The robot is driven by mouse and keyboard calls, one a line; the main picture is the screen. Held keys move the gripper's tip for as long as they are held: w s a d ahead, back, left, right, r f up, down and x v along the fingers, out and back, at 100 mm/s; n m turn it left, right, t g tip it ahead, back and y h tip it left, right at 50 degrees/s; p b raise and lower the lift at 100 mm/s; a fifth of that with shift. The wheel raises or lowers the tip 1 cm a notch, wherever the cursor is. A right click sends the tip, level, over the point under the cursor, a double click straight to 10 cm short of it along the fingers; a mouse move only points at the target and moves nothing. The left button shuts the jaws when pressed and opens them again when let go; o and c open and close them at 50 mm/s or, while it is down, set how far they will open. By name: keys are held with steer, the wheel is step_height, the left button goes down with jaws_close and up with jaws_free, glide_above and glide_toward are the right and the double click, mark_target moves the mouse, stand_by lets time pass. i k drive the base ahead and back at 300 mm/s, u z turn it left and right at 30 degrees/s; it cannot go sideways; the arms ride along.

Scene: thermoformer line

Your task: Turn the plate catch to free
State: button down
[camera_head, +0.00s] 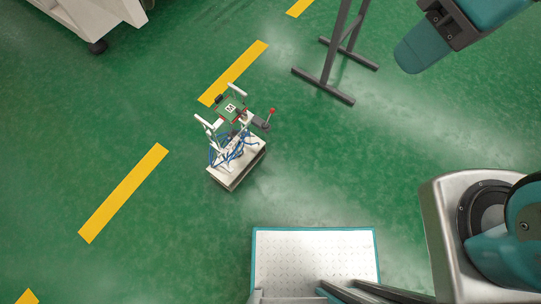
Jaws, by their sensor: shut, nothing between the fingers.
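A small bench-like unit (237,165) with a pale body and blue hoses stands on the green floor, left of the picture's middle. A square plate with a black-and-white marker (230,107) sits at its upper end, between pale handle-like bars. A lever with a red knob (272,110) sticks up at the right side of the unit. Which part is the plate catch, and how it is turned, is too small to tell. Teal parts of my arm (420,50) show at the top right, well apart from the unit. My gripper is not in view.
A dark metal stand (325,85) is on the floor above and right of the unit. A white wheeled cabinet (90,20) is at the top left. Yellow dashes (124,193) mark the floor. The floor between the unit and my body is clear.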

mark_target(245, 116)
steer(key=z, duration=0.45)
steer(key=k, duration=0.15)
steer(key=u, duration=1)
steer(key=i, duration=0.95)
steer(key=u, duration=0.05)
steer(key=k, duration=0.8)
steer(key=u, duration=0.2)
steer(key=i, duration=0.5)
steer(key=u, duration=0.05)
